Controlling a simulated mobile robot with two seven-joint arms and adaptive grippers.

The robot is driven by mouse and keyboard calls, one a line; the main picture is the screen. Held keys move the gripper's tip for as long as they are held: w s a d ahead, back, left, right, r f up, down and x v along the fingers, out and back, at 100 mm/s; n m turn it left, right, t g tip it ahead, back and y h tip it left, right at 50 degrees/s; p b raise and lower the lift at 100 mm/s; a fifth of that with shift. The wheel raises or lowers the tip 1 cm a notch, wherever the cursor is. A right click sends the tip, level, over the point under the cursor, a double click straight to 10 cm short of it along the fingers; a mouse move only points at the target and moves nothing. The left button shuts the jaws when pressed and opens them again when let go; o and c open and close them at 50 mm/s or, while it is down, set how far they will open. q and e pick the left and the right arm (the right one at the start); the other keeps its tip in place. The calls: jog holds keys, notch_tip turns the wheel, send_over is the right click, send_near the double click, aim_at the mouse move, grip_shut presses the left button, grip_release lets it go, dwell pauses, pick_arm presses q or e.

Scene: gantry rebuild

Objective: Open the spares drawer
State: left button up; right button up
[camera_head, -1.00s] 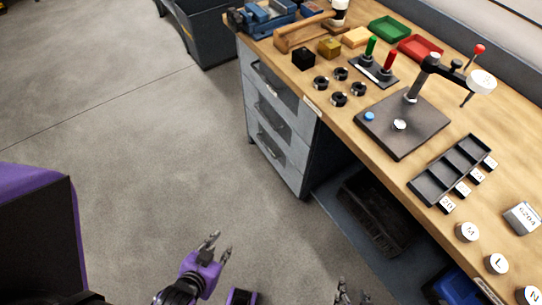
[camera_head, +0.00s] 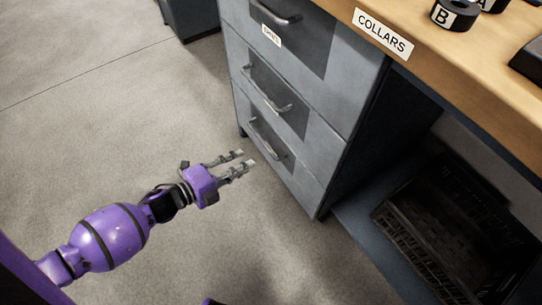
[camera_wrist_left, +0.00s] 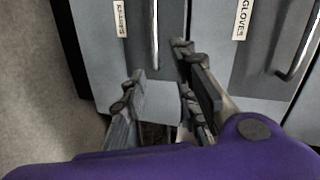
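The grey drawer unit (camera_head: 330,125) has three drawers, all shut. Its bottom drawer (camera_head: 298,178) has a curved metal handle (camera_head: 268,147). In the left wrist view a label (camera_wrist_left: 120,18) that seems to read SPARES sits beside a handle (camera_wrist_left: 155,30); the neighbouring drawer has a GLOVES label (camera_wrist_left: 242,18). My left gripper (camera_head: 245,158) is open and empty, close in front of the bottom drawer. In the left wrist view its fingers (camera_wrist_left: 160,62) lie either side of the line to that handle; I cannot tell if they touch it.
The wooden bench top (camera_head: 465,55) carries a COLLARS label (camera_head: 383,34) and black collars (camera_head: 455,14). A black crate (camera_head: 450,225) stands on the low shelf right of the drawers. The floor (camera_head: 110,120) left of the unit is clear.

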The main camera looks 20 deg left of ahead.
aim_at(267, 147)
pick_arm(q)
jog(key=w+d+f+m+b, duration=0.1)
jog(key=w, duration=0.2)
jog(key=w+d+f+m+h+b, duration=0.1)
jog(key=w+d+b, duration=0.1)
jog(key=w, duration=0.2)
jog(key=w+d+f+m+b, duration=0.1)
jog(key=w+f+b, duration=0.1)
jog(key=w, duration=0.1)
jog(key=shift+w+d, duration=0.15)
jog(key=shift+w, duration=0.15)
jog(key=shift+w+d+b, duration=0.2)
jog(key=shift+w+b, duration=0.05)
jog(key=shift+b, duration=0.05)
grip_shut()
pick_arm(e)
jog(key=x, duration=0.6)
jog(key=shift+f, duration=0.4)
jog(key=shift+a, duration=0.1)
